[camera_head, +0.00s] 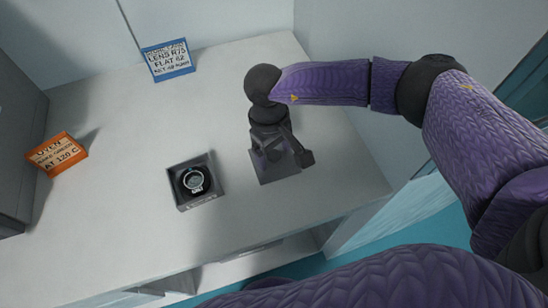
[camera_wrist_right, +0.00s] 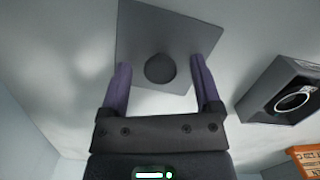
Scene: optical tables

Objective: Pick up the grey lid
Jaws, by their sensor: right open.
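The grey lid (camera_head: 280,168) is a flat square plate lying on the white table, right of the open box. In the right wrist view the lid (camera_wrist_right: 170,30) shows a round dark knob (camera_wrist_right: 160,68) near its middle. My right gripper (camera_head: 274,148) is over the lid, pointing down and hiding part of it. In the wrist view its two purple fingers (camera_wrist_right: 158,65) are open, one on each side of the knob, with visible gaps. I cannot tell how far the fingertips are above the plate. My left gripper is not in view.
An open grey box (camera_head: 207,199) with a ring-shaped item (camera_head: 193,180) inside stands left of the lid. A blue-framed sign (camera_head: 168,60) stands at the back and an orange sign (camera_head: 57,153) at the left. The table's front edge is near. The table between signs and box is clear.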

